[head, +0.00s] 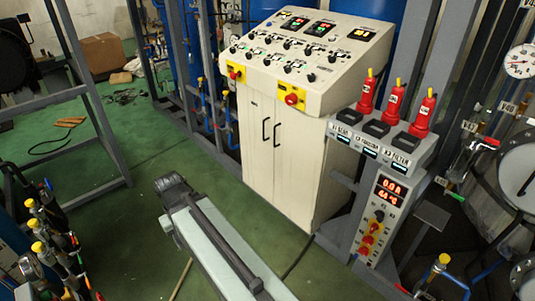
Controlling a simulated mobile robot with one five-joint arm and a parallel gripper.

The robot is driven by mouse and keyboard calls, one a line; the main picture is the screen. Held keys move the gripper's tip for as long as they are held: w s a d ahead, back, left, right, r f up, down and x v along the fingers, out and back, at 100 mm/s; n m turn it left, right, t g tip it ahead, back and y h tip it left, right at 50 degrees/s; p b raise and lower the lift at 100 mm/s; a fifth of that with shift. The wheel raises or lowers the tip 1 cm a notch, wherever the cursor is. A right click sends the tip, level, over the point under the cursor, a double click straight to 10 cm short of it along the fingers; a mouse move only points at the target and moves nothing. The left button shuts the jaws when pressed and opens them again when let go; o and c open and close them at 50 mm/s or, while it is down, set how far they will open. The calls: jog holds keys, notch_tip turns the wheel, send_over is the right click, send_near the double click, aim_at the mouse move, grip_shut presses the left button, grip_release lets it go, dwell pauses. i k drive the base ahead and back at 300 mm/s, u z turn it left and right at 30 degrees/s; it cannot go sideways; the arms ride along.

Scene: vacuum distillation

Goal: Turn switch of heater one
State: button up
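A narrow grey control box (376,262) stands at the right of the head view, with a red-lit display (388,190) at its top. Below the display are a dark knob (379,216) and several red knobs on yellow plates, one of them a red knob (368,240). A wide cream console (335,85) behind it carries rows of small dark switches (290,45) on its sloped top. The labels are too small to read, so I cannot tell which switch belongs to heater one. My pale arm link (225,250) reaches up from the bottom middle. I do not clearly see my gripper.
Pipes and valves crowd the lower left (45,225) and a drum (520,170) the right. Green floor (140,240) is open left of the cream cabinet. A cable lies near the cabinet's foot.

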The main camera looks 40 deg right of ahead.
aim_at(374, 226)
jog(key=z, duration=2.4)
jog(key=k, duration=0.5)
jog(key=u, duration=1.95)
jog(key=k, duration=0.5)
jog(key=i, duration=0.5)
